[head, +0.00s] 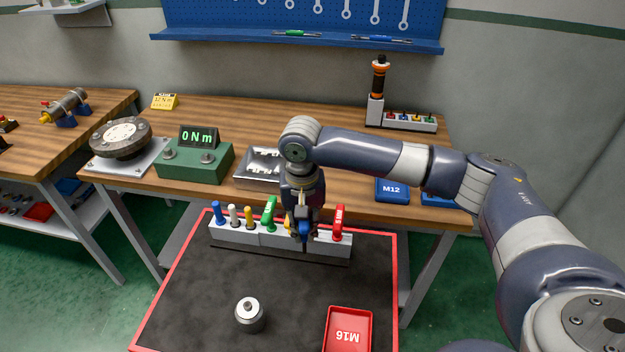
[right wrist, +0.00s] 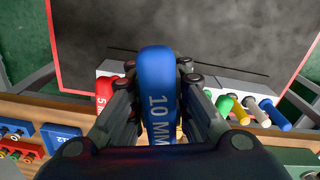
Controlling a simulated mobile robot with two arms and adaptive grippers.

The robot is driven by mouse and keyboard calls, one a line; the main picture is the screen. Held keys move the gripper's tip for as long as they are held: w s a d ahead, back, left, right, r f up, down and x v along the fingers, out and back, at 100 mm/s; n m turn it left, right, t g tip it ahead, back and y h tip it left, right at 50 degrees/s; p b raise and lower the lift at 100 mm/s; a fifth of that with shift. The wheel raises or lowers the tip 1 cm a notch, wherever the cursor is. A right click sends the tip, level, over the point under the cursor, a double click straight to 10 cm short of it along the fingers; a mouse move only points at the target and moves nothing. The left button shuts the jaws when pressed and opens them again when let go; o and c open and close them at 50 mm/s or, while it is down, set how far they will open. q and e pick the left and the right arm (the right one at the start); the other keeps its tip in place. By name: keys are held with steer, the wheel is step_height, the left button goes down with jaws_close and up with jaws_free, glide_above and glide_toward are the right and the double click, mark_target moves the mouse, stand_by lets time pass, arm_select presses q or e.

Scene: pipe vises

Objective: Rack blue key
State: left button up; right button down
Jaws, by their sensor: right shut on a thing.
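The blue key (head: 303,229), marked 10 MM in the right wrist view (right wrist: 157,95), is between the fingers of my right gripper (head: 303,238). The gripper is shut on it and points down at the pale rack (head: 240,235) at the back of the black mat. The key is upright, at the rack's right part, between the green key (head: 269,213) and the red key (head: 339,220). Its lower end is hidden, so I cannot tell whether it sits in a slot. My left gripper is not in view.
Blue, white and yellow-handled tools stand in the rack's left part. A grey cylinder (head: 250,316) and a red M16 tray (head: 348,330) are on the red-rimmed mat (head: 205,295). Behind are a green torque display (head: 195,160), a metal tray (head: 250,181) and a blue M12 bin (head: 392,190).

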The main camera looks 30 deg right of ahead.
arm_select(q)
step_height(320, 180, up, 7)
steer(key=p, duration=0.5)
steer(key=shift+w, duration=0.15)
arm_select(e)
steer(key=w+d+m, duration=0.2)
steer(key=w+d, duration=0.3)
steer(key=d, duration=0.1)
steer(key=shift+w+r+m, duration=0.4)
arm_select(q)
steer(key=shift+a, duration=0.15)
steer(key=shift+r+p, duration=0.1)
steer(key=shift+p, duration=0.2)
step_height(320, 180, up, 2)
steer(key=shift+p, duration=0.95)
arm_select(e)
step_height(320, 180, down, 2)
steer(key=shift+a+f, duration=0.1)
